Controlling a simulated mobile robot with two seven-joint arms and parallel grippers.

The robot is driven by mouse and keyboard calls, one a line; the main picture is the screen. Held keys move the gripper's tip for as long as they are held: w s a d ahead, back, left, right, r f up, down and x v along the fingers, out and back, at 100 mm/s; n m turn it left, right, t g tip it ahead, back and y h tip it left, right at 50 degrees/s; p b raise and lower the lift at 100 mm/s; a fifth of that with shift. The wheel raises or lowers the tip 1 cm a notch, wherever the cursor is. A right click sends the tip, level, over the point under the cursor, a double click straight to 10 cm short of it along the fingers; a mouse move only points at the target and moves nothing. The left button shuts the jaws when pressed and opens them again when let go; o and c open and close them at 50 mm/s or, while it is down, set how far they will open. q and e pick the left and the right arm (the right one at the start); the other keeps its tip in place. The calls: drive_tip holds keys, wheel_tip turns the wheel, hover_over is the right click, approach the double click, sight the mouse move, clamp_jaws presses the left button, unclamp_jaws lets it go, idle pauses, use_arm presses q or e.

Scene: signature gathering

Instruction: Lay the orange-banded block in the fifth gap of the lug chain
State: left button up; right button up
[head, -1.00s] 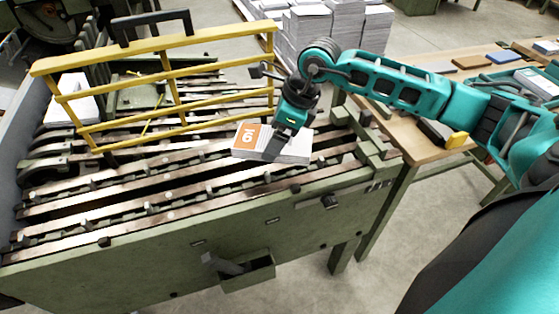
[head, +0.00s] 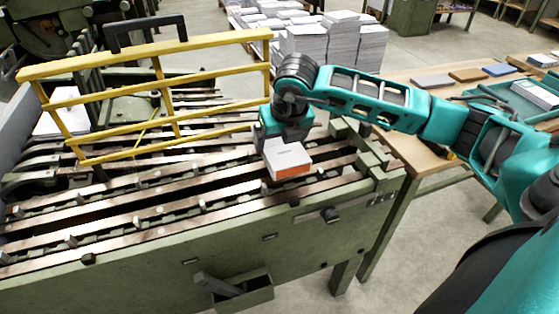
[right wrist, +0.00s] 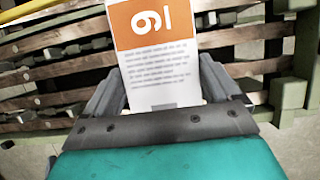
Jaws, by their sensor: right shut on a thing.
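The orange-banded block (head: 288,158) is a white stack of pages with an orange band. It hangs from my right gripper (head: 284,142) above the lug chain (head: 170,203), near its right end. In the right wrist view the block (right wrist: 160,70) sits between the two fingers of my right gripper (right wrist: 168,98), its orange end with a printed number pointing away from the wrist. The chain's lugs are small blocks along brown rails on the green machine. I cannot tell which gap lies under the block. My left gripper is not in view.
A yellow guard frame (head: 150,95) stands over the chain to the left of my right gripper. A wooden table (head: 410,150) with coloured pads and a teal tray (head: 500,90) is at the right. Paper stacks (head: 335,45) stand behind.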

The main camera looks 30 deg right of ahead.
wheel_tip(320, 180, down, 5)
drive_tip(key=shift+f+b, duration=0.15)
drive_tip(key=shift+b, duration=0.25)
drive_tip(key=o, duration=0.9)
drive_tip(key=shift+o, duration=0.2)
drive_tip(key=shift+s+r, duration=0.1)
drive_tip(key=shift+r, duration=0.35)
drive_tip(key=p+v, duration=0.2)
drive_tip(key=v, duration=0.9)
drive_tip(key=shift+s+a, duration=0.1)
drive_tip(key=shift+s, duration=0.1)
